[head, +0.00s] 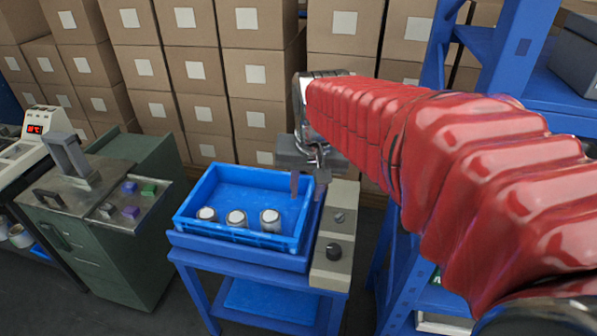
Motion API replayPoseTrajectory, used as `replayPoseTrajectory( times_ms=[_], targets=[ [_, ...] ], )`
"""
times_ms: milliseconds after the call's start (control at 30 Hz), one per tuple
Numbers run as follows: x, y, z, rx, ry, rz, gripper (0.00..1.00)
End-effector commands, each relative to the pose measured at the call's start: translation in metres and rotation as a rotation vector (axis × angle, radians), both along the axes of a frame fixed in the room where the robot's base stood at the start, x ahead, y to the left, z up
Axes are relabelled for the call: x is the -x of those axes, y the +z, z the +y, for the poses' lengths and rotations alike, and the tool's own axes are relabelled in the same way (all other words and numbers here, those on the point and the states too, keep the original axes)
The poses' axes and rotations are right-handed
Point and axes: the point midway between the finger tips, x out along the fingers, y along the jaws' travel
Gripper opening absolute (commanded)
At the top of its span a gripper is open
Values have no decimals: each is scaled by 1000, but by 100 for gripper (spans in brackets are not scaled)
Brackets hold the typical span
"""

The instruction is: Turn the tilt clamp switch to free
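A beige control box (341,235) is fixed along the right side of the blue cart. It carries a small grey switch (338,217) near its middle and a larger dark knob (333,251) nearer the front. No label is legible, so I cannot tell which is the tilt clamp switch or how it is set. My gripper (308,187) hangs from the red-sleeved arm, pointing down over the right edge of the blue tray, left of and behind the small switch. Its fingers stand apart with nothing seen between them. It appears clear of both controls.
The blue tray (190,207) holds three pale-topped cylinders along its front. A green machine cabinet (110,250) with coloured buttons stands left. A blue shelf rack (487,75) stands right, beside my arm. Stacked cartons (265,75) fill the back. Some floor is open between cabinet and cart.

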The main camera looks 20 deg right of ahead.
Motion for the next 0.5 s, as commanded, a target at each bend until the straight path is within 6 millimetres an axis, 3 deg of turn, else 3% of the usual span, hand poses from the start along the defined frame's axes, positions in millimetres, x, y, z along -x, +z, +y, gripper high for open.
replayPoseTrajectory(
  times_ms=[500],
  targets=[
    [-66, -35, -67, -64, -264, 101, 29]
  ],
)
